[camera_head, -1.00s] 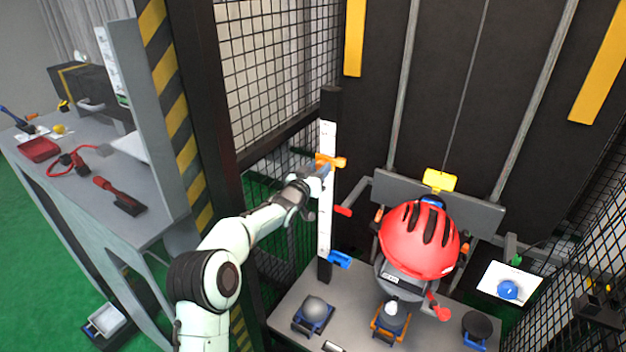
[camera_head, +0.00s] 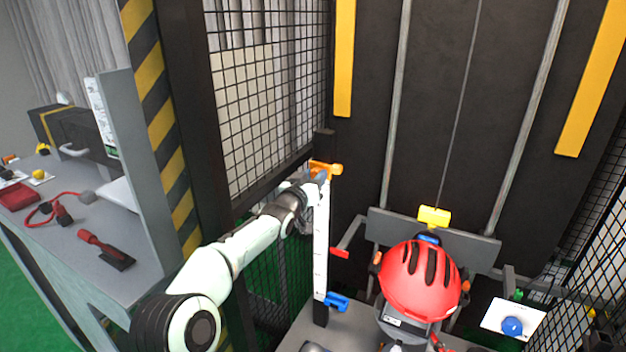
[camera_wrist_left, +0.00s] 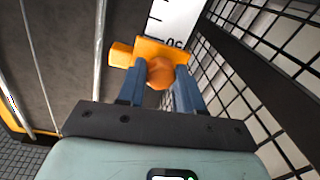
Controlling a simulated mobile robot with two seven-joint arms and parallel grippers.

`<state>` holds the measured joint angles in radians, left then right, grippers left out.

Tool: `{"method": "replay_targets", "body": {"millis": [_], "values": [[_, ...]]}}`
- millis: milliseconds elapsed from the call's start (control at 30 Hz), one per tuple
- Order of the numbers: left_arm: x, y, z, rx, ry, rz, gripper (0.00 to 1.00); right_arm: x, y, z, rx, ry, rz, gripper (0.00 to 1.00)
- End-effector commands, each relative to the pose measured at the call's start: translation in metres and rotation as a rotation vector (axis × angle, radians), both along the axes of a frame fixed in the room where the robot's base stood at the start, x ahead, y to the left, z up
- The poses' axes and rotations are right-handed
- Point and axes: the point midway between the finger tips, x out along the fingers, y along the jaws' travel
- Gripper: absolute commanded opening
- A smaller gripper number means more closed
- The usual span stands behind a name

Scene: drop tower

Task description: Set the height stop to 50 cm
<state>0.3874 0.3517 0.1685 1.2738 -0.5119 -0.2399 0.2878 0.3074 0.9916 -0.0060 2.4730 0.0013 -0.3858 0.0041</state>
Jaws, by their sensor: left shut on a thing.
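The orange height stop (camera_head: 325,168) sits near the top of the white scale (camera_head: 321,240) on the dark upright post. My left gripper (camera_head: 312,182) is at the stop from the left. In the left wrist view, the blue fingers of my left gripper (camera_wrist_left: 160,85) are shut on the round orange knob of the stop (camera_wrist_left: 145,52). Part of a scale label (camera_wrist_left: 173,42) shows beside the stop, but its full number is hidden. A blue clamp (camera_head: 337,302) sits low on the same post. My right gripper is not in view.
A red helmet (camera_head: 418,280) on a headform stands right of the post, below a yellow block (camera_head: 434,216). A red pointer (camera_head: 340,253) juts beside the scale. Mesh fencing (camera_head: 265,95) is close behind my left arm. A grey workbench (camera_head: 55,235) with tools is at left.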

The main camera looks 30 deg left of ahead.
Motion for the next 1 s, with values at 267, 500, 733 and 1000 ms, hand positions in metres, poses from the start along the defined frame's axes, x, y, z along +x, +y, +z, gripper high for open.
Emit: {"method": "replay_targets", "body": {"millis": [267, 500, 733, 1000], "values": [[0.000, 0.001, 0.001, 0.001, -0.002, 0.000, 0.61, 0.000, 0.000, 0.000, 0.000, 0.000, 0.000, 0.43], [0.000, 0.000, 0.000, 0.001, 0.000, 0.000, 0.61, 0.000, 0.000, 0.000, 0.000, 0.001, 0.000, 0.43], [-0.023, -0.003, -0.003, 0.003, 0.001, 0.001, 0.61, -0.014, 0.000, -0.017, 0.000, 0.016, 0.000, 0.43], [-0.081, -0.013, -0.003, 0.005, 0.000, 0.002, 0.61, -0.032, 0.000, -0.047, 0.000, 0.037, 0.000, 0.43]]}}
